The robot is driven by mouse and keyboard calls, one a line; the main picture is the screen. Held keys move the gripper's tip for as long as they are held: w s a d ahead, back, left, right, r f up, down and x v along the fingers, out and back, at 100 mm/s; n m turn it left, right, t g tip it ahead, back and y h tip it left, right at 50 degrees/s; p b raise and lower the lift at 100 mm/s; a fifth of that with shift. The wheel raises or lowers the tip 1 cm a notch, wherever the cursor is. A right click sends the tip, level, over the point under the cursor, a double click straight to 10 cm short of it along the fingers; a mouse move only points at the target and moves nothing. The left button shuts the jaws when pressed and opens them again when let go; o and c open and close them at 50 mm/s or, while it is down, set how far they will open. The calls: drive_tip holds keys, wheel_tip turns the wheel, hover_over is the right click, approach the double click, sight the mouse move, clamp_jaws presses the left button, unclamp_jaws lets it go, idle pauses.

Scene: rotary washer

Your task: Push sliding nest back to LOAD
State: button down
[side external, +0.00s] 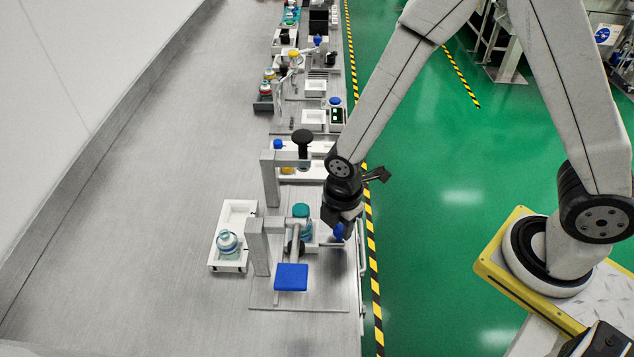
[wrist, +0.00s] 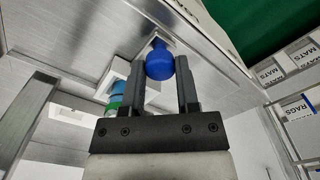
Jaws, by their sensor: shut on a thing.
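My gripper (side external: 340,228) is at the right side of the near station, pointing down. Its fingers are closed around a blue ball knob (side external: 338,231). In the wrist view the knob (wrist: 160,63) sits between the two fingertips (wrist: 160,70). A bottle with a teal cap (side external: 301,211) stands to the left of the knob, beside the grey post and arm. The white block at its foot, which looks like the sliding nest, shows in the wrist view (wrist: 118,73) with a green and blue bottle (wrist: 115,92). The nest is mostly hidden in the side view.
A blue square pad (side external: 291,277) is in front of the station. A white tray (side external: 238,212) with a clear bottle (side external: 228,243) lies to the left. A grey post with a black knob (side external: 302,139) stands behind. The bench is clear at far left.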

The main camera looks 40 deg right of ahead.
drive_tip(key=shift+c, duration=1.7)
unclamp_jaws()
drive_tip(key=shift+r, duration=0.2)
drive_tip(key=shift+r, duration=3.75)
drive_tip(key=s+d+r+m+t, duration=0.1)
drive_tip(key=d+m, duration=0.5)
drive_tip(key=m, duration=0.3)
drive_tip(key=s+d+r+m+t, duration=0.1)
drive_tip(key=s+d+r+m, duration=0.1)
drive_tip(key=d+m, duration=0.4)
drive_tip(key=m, duration=0.3)
drive_tip(key=shift+d+r+t, duration=0.15)
drive_tip(key=shift+r+t, duration=0.15)
